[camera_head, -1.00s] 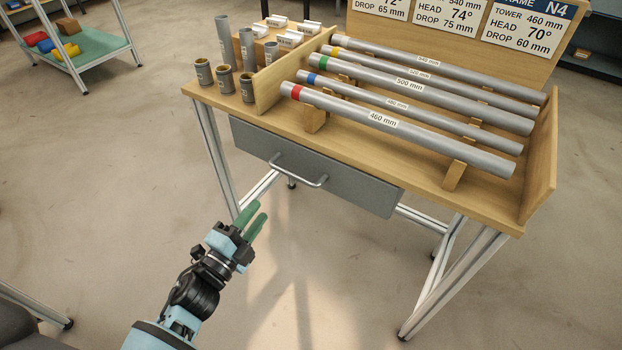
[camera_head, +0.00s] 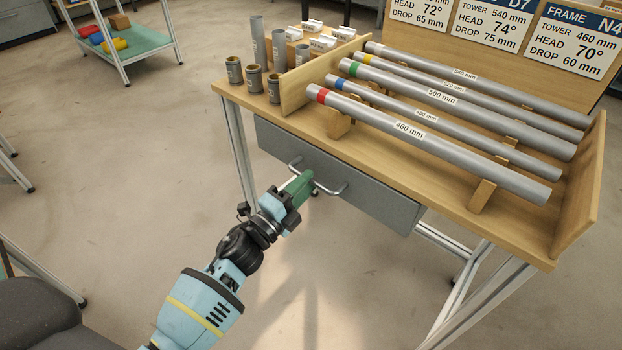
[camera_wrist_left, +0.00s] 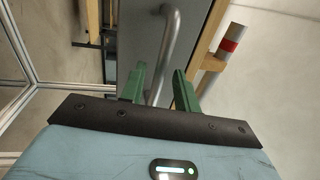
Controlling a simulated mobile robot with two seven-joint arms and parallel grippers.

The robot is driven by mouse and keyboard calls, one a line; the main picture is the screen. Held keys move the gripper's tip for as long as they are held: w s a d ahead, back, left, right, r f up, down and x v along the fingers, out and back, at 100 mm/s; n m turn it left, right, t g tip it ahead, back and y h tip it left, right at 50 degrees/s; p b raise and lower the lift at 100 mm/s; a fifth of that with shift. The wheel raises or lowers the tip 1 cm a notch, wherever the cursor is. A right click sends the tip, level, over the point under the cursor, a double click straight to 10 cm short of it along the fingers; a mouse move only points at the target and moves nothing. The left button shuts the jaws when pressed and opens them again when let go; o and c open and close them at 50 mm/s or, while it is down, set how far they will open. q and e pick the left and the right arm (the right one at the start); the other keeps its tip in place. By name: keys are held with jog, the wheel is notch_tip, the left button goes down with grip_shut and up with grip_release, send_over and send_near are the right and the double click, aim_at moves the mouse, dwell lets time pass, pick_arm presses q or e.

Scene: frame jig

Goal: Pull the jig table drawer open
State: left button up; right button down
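The grey drawer (camera_head: 378,196) sits under the wooden jig table top, its front close beneath the table edge, and it looks shut. Its silver bar handle (camera_head: 335,190) stands out from the front. My left gripper (camera_head: 302,181) is at the handle, its green fingers covering the handle's middle in the head view. In the left wrist view, the fingers (camera_wrist_left: 160,82) are apart, with the handle bar (camera_wrist_left: 171,45) running between them. A gap shows beside the bar, so the gripper is open; any contact is unclear. My right gripper is not in view.
The jig table (camera_head: 450,222) holds several long grey tubes with coloured bands, short tube pieces and sign boards (camera_head: 566,45). A green-shelved cart (camera_head: 128,48) stands at the back left. The floor before the drawer is clear except for my arm.

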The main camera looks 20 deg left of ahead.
pick_arm(q)
jog(key=shift+x, duration=1.15)
grip_shut()
